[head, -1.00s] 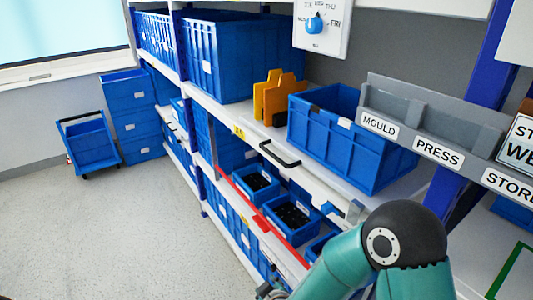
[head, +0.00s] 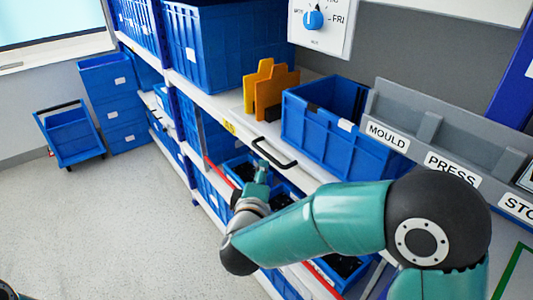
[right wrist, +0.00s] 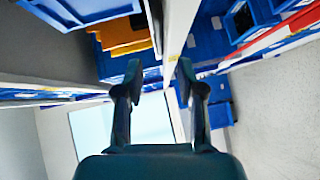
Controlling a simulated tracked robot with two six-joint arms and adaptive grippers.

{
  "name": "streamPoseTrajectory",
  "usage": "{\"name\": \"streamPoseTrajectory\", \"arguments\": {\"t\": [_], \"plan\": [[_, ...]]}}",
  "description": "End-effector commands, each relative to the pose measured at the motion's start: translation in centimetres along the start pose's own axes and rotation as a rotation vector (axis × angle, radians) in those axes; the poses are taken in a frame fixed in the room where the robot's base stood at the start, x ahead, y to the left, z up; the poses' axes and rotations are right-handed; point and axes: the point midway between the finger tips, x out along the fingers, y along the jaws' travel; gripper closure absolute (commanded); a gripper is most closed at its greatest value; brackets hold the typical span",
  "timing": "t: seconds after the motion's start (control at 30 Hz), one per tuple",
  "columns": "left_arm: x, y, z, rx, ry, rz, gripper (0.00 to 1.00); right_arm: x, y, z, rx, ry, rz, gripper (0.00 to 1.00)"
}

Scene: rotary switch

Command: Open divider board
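The orange-yellow upright boards (head: 268,88) stand on the shelf between two blue bins; they also show in the right wrist view (right wrist: 123,36) at upper left. I cannot tell whether they are the divider board. A black handle (head: 273,153) sits on the front edge of the same shelf level. My right gripper (head: 262,168) is just below and left of this handle, apart from the boards. In the right wrist view its two fingers (right wrist: 158,72) are spread with nothing between them.
A blue bin (head: 340,130) stands right of the boards and a larger one (head: 215,50) left. Small dark-filled bins (head: 238,170) lie on the level below. A rotary dial panel (head: 318,22) hangs above.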

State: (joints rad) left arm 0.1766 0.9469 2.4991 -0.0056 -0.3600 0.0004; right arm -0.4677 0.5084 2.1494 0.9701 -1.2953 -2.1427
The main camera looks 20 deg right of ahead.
Motion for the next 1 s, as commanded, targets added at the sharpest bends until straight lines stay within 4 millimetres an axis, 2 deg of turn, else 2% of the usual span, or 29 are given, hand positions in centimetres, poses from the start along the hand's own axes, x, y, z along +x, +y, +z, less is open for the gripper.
{"name": "streamPoseTrajectory", "arguments": {"t": [0.03, 0.2, 0.43, 0.6, 0.9, 0.93, 1.0], "plan": [[-0.2, 0.1, 0.0, 0.000, 0.000, 0.000, 0.60, 1.3, 0.0, 0.1, 0.001, -0.005, -0.001, 0.62], [-0.6, 0.2, 0.0, 0.000, 0.000, 0.000, 0.60, 5.0, 0.0, 0.1, 0.001, -0.003, -0.001, 0.62], [-1.0, 0.4, 0.0, 0.000, 0.001, 0.000, 0.60, 8.6, 0.0, -0.1, 0.001, 0.001, -0.001, 0.62], [-1.1, 0.4, 0.0, 0.000, 0.001, 0.000, 0.60, 9.9, -0.1, -0.1, -0.001, 0.003, -0.001, 0.62], [-1.1, 0.4, 0.0, 0.000, 0.001, 0.000, 0.60, 10.1, -0.1, -0.2, 0.000, 0.004, -0.001, 0.62], [-1.1, 0.4, 0.0, 0.000, 0.001, 0.000, 0.60, 10.1, -0.1, -0.2, 0.000, 0.004, -0.001, 0.63], [-1.1, 0.4, 0.0, 0.000, 0.001, 0.000, 0.60, 10.1, -0.1, -0.2, 0.000, 0.004, -0.001, 0.75]]}}
